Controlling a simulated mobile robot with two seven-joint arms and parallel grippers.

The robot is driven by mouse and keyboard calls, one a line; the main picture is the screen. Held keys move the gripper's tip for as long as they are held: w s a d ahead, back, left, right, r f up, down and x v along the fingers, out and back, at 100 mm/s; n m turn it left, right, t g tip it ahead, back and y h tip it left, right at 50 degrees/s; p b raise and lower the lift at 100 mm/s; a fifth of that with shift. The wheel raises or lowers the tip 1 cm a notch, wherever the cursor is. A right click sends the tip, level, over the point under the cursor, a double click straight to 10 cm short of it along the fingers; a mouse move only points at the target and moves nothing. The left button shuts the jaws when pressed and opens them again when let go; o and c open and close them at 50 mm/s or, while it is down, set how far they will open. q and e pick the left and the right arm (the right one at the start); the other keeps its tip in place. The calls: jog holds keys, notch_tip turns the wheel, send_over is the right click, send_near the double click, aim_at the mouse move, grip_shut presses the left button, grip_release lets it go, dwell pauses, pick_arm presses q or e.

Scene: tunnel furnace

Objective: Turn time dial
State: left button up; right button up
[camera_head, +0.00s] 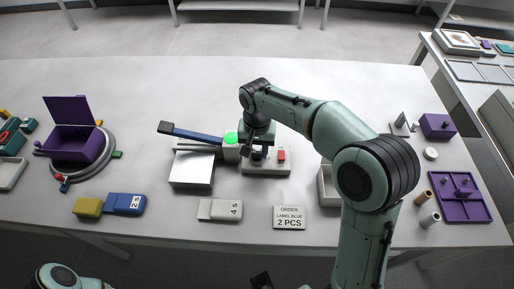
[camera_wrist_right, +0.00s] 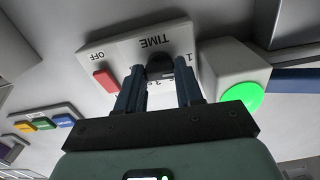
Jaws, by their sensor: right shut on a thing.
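The time dial (camera_wrist_right: 160,66) is a dark knob on a light panel (camera_wrist_right: 118,52) marked TIME, with numbers around it and OFF beside a red switch (camera_wrist_right: 104,79). My right gripper (camera_wrist_right: 160,74) has its two blue fingers on either side of the dial and is shut on it. In the head view the right gripper (camera_head: 257,153) reaches down onto the panel (camera_head: 268,170), and the arm hides most of the dial. The dial's exact setting cannot be read. My left gripper does not show; only part of the left arm is at the bottom left.
A green-lit button (camera_head: 231,138) on a light block stands left of the dial, with a blue lever (camera_head: 190,133) beyond it. A metal plate (camera_head: 192,170) lies left of the panel. An order card (camera_head: 289,217) lies in front. The back of the table is clear.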

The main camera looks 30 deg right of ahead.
aim_at(257, 152)
jog(key=m+p, duration=0.2)
jog(key=m, duration=0.3)
jog(key=shift+r+m, duration=0.1)
jog(key=shift+m, duration=0.2)
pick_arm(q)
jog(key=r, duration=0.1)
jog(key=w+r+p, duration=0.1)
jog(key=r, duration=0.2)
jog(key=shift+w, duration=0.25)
pick_arm(e)
jog(key=m, duration=0.5)
jog(key=shift+m, duration=0.4)
jog(key=o, duration=1)
jog(key=shift+o, duration=0.2)
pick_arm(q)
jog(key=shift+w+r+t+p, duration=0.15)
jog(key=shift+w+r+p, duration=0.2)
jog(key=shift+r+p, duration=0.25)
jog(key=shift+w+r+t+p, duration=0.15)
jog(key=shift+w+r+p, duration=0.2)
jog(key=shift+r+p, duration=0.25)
pick_arm(e)
notch_tip(257, 152, up, 13)
